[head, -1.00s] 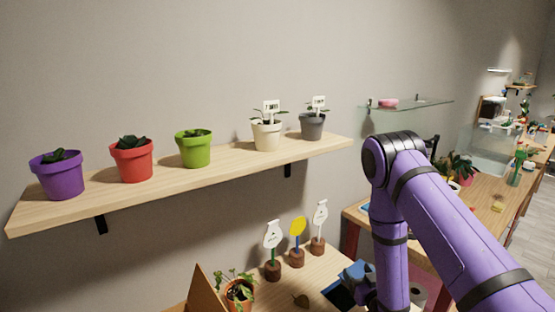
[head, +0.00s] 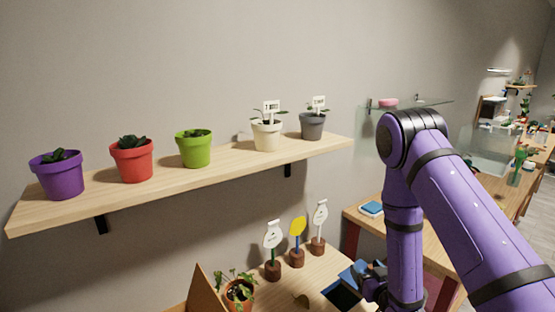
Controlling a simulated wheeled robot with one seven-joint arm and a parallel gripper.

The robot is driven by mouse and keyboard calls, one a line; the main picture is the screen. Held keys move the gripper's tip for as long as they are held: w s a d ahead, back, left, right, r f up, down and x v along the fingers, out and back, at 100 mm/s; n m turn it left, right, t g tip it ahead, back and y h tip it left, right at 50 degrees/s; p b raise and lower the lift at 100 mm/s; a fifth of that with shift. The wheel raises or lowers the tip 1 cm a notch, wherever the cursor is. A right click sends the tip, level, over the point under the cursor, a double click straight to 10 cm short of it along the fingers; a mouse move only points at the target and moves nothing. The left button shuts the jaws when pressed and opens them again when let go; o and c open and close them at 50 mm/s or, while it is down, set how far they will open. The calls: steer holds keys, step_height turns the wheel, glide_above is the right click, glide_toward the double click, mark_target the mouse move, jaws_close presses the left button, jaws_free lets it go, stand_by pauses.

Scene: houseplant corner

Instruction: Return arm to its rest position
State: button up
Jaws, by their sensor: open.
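My purple arm (head: 408,200) is raised at the right of the head view, bent at a dark joint, with its forearm hanging down toward the low wooden table. My gripper (head: 368,281) is at the lower end of the forearm, low over the right part of that table and partly hidden. It is open, and I see nothing held in it. It is close to a dark blue item (head: 340,295); whether they touch I cannot tell.
A wall shelf (head: 215,178) holds purple, red, green, cream and grey pots. Below it, plant markers (head: 297,240) and a terracotta pot (head: 240,293) stand on the table. Behind my arm are a side table with a blue item (head: 371,208) and a glass shelf (head: 420,104).

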steer(key=w+d+r+g+h, duration=0.2)
steer(key=w+r, duration=0.1)
steer(key=r, duration=1)
steer(key=s+d+r+m+g+h, duration=0.1)
steer(key=s+r+m+g, duration=0.3)
steer(key=r, duration=0.7)
steer(key=s+r+g, duration=0.1)
steer(key=s+r, duration=0.3)
steer(key=s, duration=0.6)
steer(key=s+d+r+n+g, duration=0.1)
steer(key=s+r, duration=0.4)
steer(key=s, duration=0.5)
steer(key=s+r+g, duration=0.3)
steer(key=s+r, duration=0.1)
steer(key=s, duration=0.6)
steer(key=shift+s+d+r+n+h, duration=0.25)
steer(key=shift+s+d+n+h, duration=0.05)
steer(key=shift+s+d, duration=0.05)
